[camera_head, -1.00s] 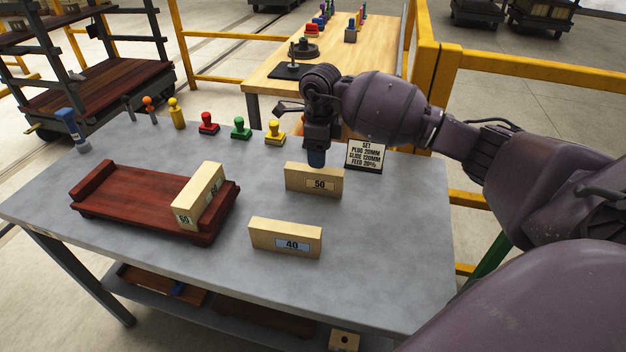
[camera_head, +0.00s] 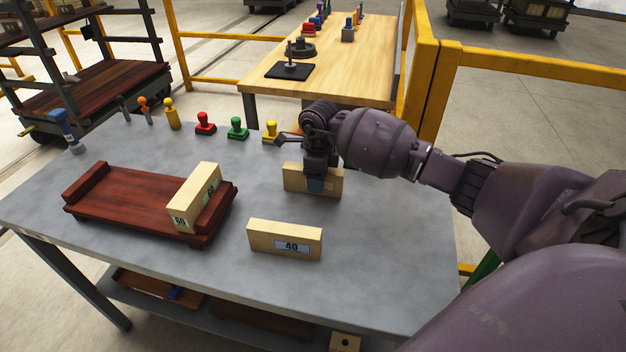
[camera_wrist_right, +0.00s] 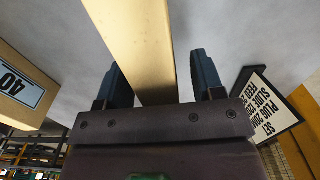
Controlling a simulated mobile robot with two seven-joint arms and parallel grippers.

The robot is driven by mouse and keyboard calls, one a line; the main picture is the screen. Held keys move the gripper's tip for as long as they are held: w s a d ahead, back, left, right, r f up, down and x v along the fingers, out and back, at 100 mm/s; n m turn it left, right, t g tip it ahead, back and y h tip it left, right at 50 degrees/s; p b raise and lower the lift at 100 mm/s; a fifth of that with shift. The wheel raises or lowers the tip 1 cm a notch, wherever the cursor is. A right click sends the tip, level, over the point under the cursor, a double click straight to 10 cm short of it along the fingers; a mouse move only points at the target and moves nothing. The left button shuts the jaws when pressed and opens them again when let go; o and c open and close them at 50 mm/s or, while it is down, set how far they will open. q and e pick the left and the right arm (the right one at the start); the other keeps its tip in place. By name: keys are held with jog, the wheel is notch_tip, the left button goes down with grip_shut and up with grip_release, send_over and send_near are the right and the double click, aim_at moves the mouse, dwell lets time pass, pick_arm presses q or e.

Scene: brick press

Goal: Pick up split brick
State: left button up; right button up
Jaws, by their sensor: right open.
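Three pale bricks are on or above the grey table. The brick marked 50 in the earlier frame (camera_head: 296,180) stands on the table under my right gripper (camera_head: 316,186), its label now covered. The brick marked 40 (camera_head: 270,238) stands nearer the front, and the brick marked 60 (camera_head: 193,195) lies across the right end of a red-brown wooden tray (camera_head: 120,198). In the right wrist view, the open blue fingers (camera_wrist_right: 162,78) are on either side of a pale brick (camera_wrist_right: 138,40), with a gap visible at the right finger. My left gripper is not in view.
Red (camera_head: 205,123), green (camera_head: 238,128) and yellow (camera_head: 271,132) stamps stand along the back edge. The brick marked 40 (camera_wrist_right: 22,88) and a lettered sign (camera_wrist_right: 262,105) flank my gripper in the wrist view. The front right of the grey table (camera_head: 385,260) is clear.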

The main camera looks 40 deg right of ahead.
jog(key=c, duration=1)
jog(key=shift+o, duration=0.2)
